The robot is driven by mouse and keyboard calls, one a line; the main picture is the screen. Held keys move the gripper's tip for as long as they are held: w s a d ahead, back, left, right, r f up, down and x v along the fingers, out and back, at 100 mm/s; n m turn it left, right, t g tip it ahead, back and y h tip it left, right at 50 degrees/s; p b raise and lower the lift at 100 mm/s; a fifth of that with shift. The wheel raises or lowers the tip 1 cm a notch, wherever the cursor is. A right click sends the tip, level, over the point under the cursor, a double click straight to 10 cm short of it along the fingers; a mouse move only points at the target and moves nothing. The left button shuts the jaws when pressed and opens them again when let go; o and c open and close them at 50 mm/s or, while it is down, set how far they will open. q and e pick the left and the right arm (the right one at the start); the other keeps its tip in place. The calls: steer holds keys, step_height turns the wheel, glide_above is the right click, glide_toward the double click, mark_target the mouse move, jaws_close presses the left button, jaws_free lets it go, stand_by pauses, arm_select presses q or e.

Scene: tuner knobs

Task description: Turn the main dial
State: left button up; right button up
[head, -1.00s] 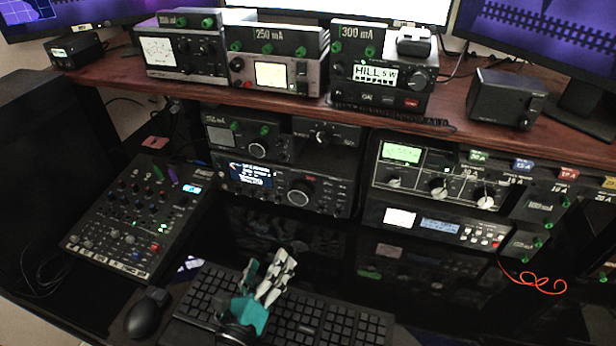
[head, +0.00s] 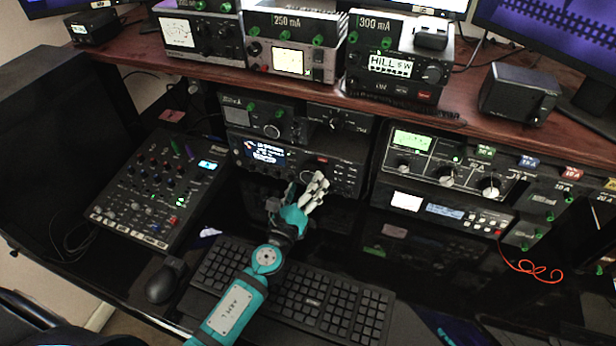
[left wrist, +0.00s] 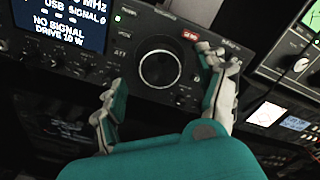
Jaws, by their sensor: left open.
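The main dial (left wrist: 160,68) is a large round black knob on the front of a black radio (head: 262,150) with a lit blue display (left wrist: 62,22). In the left wrist view the dial shows whole, just beyond and between my fingers. My left gripper (head: 307,188), teal with pale jointed fingers, is in front of the radio. In the left wrist view its open fingers (left wrist: 165,98) are spread to either side of the dial's lower part. I cannot tell whether they touch it. In the head view the gripper hides the dial. My right gripper is not in view.
A black keyboard (head: 300,300) and a mouse (head: 166,281) lie on the dark desk below my left arm. A mixer (head: 155,190) stands to the left. More radio gear (head: 450,170) with small knobs stands to the right, with a wooden shelf (head: 400,105) above.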

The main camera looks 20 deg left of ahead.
arm_select(q)
steer(key=shift+w, duration=1.15)
steer(key=c, duration=1.2)
steer(key=shift+o, duration=0.2)
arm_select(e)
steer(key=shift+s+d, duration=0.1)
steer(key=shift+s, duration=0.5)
arm_select(q)
steer(key=shift+n, duration=0.4)
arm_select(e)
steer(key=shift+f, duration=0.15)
arm_select(q)
steer(key=shift+f+n+b, duration=0.1)
steer(key=shift+n+b, duration=0.4)
steer(key=shift+n, duration=0.5)
steer(key=n+b, duration=0.1)
steer(key=n, duration=0.3)
steer(key=shift+n, duration=0.3)
steer(key=n, duration=0.3)
steer(key=shift+n, duration=1.7)
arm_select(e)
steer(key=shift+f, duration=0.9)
